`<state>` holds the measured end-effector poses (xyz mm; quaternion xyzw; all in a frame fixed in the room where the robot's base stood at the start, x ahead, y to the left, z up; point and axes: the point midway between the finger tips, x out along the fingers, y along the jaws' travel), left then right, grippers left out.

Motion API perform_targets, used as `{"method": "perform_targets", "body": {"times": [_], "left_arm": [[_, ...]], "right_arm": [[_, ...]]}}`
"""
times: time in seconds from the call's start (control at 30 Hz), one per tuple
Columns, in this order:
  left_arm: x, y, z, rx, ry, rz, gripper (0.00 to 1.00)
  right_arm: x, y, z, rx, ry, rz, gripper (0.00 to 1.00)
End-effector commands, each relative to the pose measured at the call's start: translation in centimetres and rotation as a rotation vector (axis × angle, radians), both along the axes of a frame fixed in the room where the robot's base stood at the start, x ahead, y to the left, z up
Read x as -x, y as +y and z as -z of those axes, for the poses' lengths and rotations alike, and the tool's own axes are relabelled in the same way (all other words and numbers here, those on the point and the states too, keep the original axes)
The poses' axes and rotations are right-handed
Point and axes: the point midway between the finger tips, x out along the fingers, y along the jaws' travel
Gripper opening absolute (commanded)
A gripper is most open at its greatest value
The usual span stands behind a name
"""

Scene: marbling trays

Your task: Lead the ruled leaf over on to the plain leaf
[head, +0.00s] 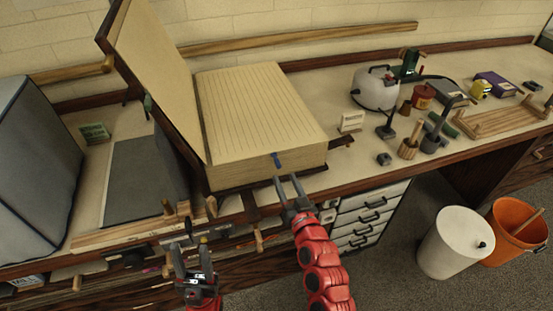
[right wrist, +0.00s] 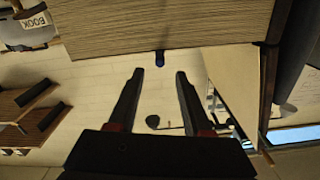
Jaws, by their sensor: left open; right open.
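A big thick book stands open on the bench. Its ruled leaf (head: 255,105) lies flat on top of the page block on the right, with a blue tab (head: 277,160) at its front edge. The plain leaf (head: 158,62) faces it on the steeply tilted left cover. My right gripper (head: 285,178) is open and empty, just in front of the tab. In the right wrist view the tab (right wrist: 160,58) shows beyond the open fingers, at the edge of the page block (right wrist: 160,28). My left gripper (head: 190,248) is open and empty, low in front of the bench's left part.
A grey covered box (head: 38,165) and a dark grey slab (head: 143,178) are at the left. A small card (head: 351,122), a white pot (head: 376,88) and several tools stand right of the book. A white bin (head: 455,243) and an orange bucket (head: 518,232) are on the floor.

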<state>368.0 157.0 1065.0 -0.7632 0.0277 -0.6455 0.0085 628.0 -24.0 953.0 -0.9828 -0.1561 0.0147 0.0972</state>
Motion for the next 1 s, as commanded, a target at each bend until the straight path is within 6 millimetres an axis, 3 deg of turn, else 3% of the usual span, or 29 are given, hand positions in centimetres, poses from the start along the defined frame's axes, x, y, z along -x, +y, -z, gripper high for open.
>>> {"method": "perform_targets", "body": {"times": [1.0], "left_arm": [[0.0,0.0,-1.8,0.0,0.0,0.0,0.5]], "right_arm": [[-6.3,2.1,0.0,0.0,0.0,0.0,0.5]]}}
